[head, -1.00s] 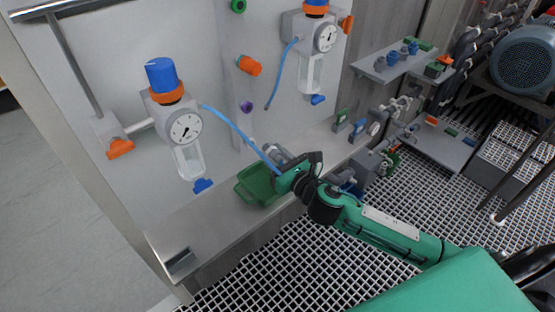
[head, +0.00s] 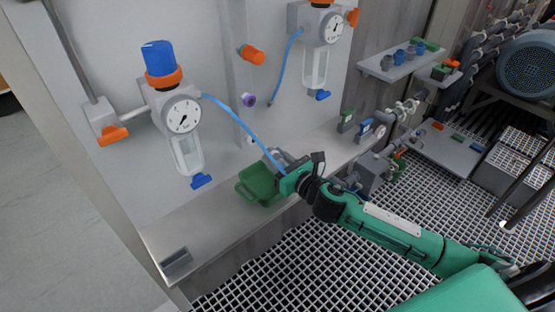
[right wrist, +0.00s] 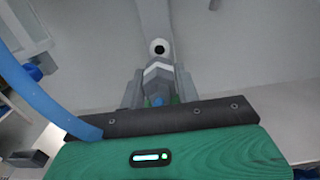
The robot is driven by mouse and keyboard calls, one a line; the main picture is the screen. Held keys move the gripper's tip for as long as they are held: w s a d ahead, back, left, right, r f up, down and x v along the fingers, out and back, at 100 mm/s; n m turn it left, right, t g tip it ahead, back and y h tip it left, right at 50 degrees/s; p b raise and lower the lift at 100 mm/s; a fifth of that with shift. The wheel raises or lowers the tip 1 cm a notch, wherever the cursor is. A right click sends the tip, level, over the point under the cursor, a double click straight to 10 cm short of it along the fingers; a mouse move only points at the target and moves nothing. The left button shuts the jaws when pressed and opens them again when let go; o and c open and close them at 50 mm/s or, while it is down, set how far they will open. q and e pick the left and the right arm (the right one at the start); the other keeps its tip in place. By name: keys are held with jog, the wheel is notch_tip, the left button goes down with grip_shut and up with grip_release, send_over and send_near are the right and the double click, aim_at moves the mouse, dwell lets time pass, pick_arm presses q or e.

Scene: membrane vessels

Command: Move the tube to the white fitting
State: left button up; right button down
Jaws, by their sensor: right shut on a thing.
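The blue tube (head: 236,119) runs from the left regulator down to my right gripper (head: 277,159). In the right wrist view the tube (right wrist: 40,98) curves in from the left. There my right gripper (right wrist: 155,88) is shut on the tube's grey end connector (right wrist: 157,72). The connector points at the white fitting (right wrist: 160,47), a white ring with a dark centre on the panel. The two look close and lined up; I cannot tell if they touch. In the head view the white fitting (head: 250,140) is small, left of the gripper. My left gripper is not in view.
A purple fitting (head: 248,100) and an orange one (head: 252,54) sit higher on the panel. A green tray (head: 258,185) stands on the ledge below my gripper. The left regulator (head: 182,115) and a second hanging blue tube (head: 285,70) are nearby.

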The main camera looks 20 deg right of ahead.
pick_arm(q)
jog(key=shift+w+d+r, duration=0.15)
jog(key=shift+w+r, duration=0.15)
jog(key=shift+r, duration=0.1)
pick_arm(e)
jog(key=shift+x, duration=2.65)
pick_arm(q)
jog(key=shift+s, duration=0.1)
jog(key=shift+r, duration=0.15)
pick_arm(e)
jog(key=shift+r, duration=0.1)
pick_arm(q)
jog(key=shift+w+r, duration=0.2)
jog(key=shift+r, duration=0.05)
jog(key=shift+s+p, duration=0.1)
jog(key=shift+p, duration=0.2)
